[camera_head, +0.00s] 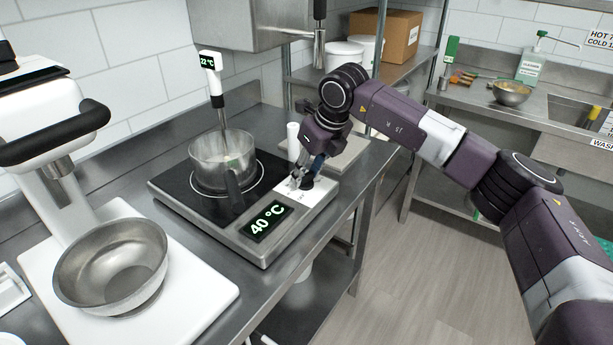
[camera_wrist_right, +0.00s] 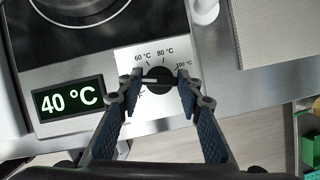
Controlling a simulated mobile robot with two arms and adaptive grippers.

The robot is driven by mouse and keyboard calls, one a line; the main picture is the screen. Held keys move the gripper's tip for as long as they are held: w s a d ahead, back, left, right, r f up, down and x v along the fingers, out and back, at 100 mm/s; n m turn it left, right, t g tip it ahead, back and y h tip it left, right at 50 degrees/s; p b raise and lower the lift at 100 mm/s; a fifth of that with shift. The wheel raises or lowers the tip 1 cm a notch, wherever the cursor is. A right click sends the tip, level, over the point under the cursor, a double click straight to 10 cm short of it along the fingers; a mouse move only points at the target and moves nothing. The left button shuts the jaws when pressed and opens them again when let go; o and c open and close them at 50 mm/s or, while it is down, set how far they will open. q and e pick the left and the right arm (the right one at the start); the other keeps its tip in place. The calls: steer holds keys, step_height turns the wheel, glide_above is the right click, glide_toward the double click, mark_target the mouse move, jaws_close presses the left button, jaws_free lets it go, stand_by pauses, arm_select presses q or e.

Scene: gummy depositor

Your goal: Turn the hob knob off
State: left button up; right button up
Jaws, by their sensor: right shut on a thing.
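The hob (camera_head: 181,205) stands on the steel counter, with a black cooktop and a display (camera_head: 265,221) reading 40 °C. Its black knob (camera_wrist_right: 159,80) sits on a white dial plate marked 60, 80 and 100 °C; the pale pointer line on the knob points left, and the lower marks are partly hidden by a finger. My right gripper (camera_head: 304,183) is down at the knob; in the wrist view its fingertips (camera_wrist_right: 160,84) are shut on the knob's left and right sides. My left gripper is not in view.
A glass pot (camera_head: 222,158) with a dark handle stands on the cooktop, a probe reading 22 °C (camera_head: 209,62) above it. A steel bowl (camera_head: 112,262) sits on a white mixer base at left. A white cylinder (camera_head: 293,141) stands close behind the gripper.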

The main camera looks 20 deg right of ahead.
steer(key=n, duration=0.1)
steer(key=n+y, duration=0.1)
steer(key=n, duration=0.1)
steer(key=shift+w+d+r+n+g, duration=0.1)
steer(key=shift+r+n+g, duration=0.05)
steer(key=shift+n+g, duration=0.2)
steer(key=shift+w+n+g+y+p, duration=0.1)
steer(key=shift+n+g+y+p, duration=0.25)
steer(key=shift+n, duration=0.6)
steer(key=shift+n+g+y+p, duration=0.25)
steer(key=shift+n+p, duration=0.15)
steer(key=shift+n, duration=0.5)
steer(key=o, duration=1.2)
steer(key=shift+d, duration=0.1)
steer(key=shift+c, duration=0.2)
steer(key=shift+r, duration=0.15)
steer(key=v, duration=1.1)
steer(key=shift+d+r, duration=0.2)
steer(key=shift+r, duration=0.05)
